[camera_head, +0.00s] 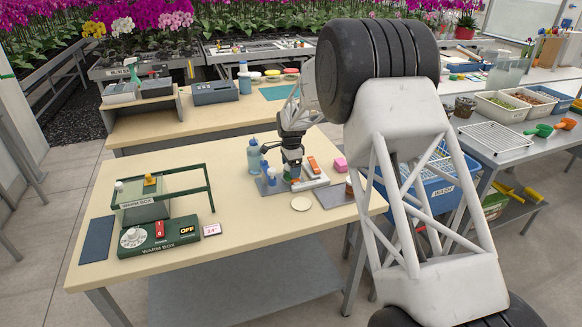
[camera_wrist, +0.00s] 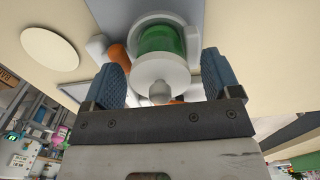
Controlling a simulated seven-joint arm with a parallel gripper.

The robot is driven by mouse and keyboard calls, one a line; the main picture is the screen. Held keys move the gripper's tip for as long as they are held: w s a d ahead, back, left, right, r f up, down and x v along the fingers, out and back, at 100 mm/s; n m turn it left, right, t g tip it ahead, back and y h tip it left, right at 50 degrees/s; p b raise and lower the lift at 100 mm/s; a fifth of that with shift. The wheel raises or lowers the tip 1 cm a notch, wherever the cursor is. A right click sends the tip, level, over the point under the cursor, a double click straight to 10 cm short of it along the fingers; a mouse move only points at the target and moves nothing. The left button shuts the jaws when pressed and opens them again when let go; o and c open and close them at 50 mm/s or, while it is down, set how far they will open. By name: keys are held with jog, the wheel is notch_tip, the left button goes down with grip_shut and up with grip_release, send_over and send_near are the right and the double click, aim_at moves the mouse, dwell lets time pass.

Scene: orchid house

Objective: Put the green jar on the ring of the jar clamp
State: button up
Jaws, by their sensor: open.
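The green jar (camera_wrist: 158,40) shows in the wrist view as a green cylinder with white end parts and a white knobbed lid nearest the camera. My gripper (camera_wrist: 163,78) is open, with a blue-padded finger on each side of the lid. A gap shows at the left finger. White and orange parts of what looks like the jar clamp (camera_wrist: 118,52) show beside the jar; its ring cannot be made out. In the head view my gripper (camera_head: 291,168) is low over the clamp's white base (camera_head: 313,183), with its orange part (camera_head: 312,165) to the right. The jar is hidden or unclear there.
A blue bottle (camera_head: 254,157) stands just left of my gripper. A cream disc (camera_head: 301,203) lies in front, a pink block (camera_head: 340,164) to the right. The green warm box (camera_head: 158,236) with its raised frame stands at the table's left.

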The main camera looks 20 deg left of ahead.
jog(key=shift+r, duration=0.15)
notch_tip(320, 180, up, 12)
dwell(0.8)
dwell(0.5)
jog(key=shift+d, duration=0.1)
